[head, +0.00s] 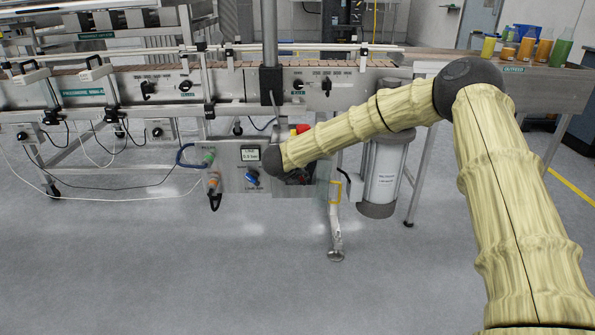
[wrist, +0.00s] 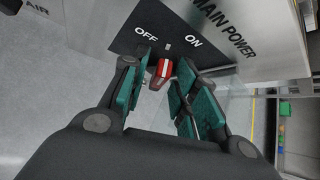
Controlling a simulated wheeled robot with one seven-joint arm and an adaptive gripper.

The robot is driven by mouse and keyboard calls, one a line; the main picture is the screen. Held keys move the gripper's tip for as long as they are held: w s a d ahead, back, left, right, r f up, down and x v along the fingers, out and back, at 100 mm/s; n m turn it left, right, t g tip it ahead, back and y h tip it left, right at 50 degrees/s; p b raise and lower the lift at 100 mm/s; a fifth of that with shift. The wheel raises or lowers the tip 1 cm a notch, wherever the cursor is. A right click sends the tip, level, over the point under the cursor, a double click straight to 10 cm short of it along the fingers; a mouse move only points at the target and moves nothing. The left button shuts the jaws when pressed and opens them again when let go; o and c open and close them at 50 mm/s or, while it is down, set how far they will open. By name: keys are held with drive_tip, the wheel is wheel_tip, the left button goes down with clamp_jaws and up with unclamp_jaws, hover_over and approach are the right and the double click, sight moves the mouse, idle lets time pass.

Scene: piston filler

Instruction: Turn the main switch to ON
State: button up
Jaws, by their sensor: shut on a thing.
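The main switch shows in the wrist view as a red handle (wrist: 161,68) on a dark plate (wrist: 128,40) marked OFF on the left and ON on the right. MAIN POWER is printed on the panel beside the plate. My gripper (wrist: 158,75) has its dark, teal-padded fingers on either side of the red handle and is shut on it. I cannot tell exactly which mark the handle points to. In the head view my forearm reaches to the front of the machine, and the main switch is hidden there.
In the head view, a control box with a small display (head: 250,154) and a blue knob (head: 251,177) stands just left of my wrist. A white cylinder (head: 384,170) stands to the right. Bottles of coloured liquid (head: 526,46) stand at far right. The floor in front is clear.

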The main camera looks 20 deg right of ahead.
drive_tip(key=shift+s+d+m+y+p, duration=0.15)
drive_tip(key=shift+m+y, duration=0.2)
drive_tip(key=shift+y, duration=0.3)
drive_tip(key=shift+w+d+m+y+p, duration=0.15)
drive_tip(key=shift+m+y, duration=0.2)
drive_tip(key=shift+y, duration=0.3)
drive_tip(key=shift+s, duration=0.1)
drive_tip(key=o, duration=0.6)
drive_tip(key=shift+o, duration=0.2)
drive_tip(key=v, duration=1.2)
drive_tip(key=shift+s+f, duration=0.2)
drive_tip(key=shift+s, duration=0.05)
